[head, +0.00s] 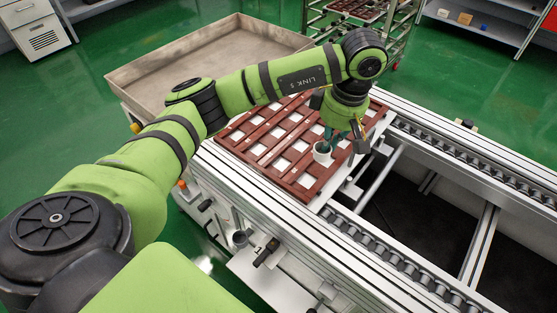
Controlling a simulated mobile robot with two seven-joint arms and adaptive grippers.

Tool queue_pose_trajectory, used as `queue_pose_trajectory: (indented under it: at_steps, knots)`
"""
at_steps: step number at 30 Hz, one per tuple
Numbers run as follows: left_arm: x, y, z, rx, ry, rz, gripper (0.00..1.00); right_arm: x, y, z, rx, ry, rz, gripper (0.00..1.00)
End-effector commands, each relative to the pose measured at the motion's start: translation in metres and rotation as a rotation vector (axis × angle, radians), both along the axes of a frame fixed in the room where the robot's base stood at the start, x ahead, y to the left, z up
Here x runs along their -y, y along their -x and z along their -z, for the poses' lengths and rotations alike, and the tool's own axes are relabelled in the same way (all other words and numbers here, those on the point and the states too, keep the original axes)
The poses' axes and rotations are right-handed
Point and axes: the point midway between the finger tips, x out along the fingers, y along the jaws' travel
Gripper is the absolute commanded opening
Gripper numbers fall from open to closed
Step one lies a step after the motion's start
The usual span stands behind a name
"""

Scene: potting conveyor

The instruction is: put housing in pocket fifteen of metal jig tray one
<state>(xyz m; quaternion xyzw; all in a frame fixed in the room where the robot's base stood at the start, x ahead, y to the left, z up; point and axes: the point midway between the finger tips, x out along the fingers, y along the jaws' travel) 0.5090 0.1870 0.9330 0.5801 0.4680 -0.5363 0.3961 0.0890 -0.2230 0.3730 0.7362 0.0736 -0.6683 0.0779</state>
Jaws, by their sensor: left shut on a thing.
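The jig tray (233,142) is a reddish-brown grid with many light square pockets, lying on the conveyor. My left gripper (330,141) points down over the right part of the tray. It is shut on a small white cup-like housing (322,152), which is at or just above the tray near its right front side. I cannot tell whether the housing touches the tray or which numbered pocket is under it. The wrist hides some pockets behind it. My right gripper is out of view.
A large beige open bin (205,55) stands behind the conveyor at the left. The roller conveyor (440,150) runs on to the right with an open frame. A rack (400,30) with another reddish tray stands at the back.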

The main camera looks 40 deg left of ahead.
Motion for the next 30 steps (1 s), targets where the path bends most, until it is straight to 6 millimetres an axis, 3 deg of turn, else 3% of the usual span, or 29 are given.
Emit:
queue_pose_trajectory:
  at_steps: [1,7,15,21,26,30]
  knots:
    - [0.001,-0.004,0.008,-0.005,-0.005,-0.067,0.0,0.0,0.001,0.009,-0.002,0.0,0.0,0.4]
    - [-0.016,-0.008,0.021,-0.016,-0.016,-0.179,0.0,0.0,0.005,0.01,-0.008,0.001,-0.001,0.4]
    - [-0.076,-0.008,0.058,-0.018,-0.016,-0.178,0.0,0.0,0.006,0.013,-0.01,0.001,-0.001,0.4]
    - [-0.109,-0.01,0.074,-0.015,-0.017,-0.174,0.0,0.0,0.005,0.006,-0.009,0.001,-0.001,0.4]
    - [-0.118,-0.011,0.083,-0.014,-0.017,-0.171,0.0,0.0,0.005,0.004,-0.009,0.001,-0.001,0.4]
    - [-0.117,-0.009,0.103,-0.018,-0.015,-0.17,0.0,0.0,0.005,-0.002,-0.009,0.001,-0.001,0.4]
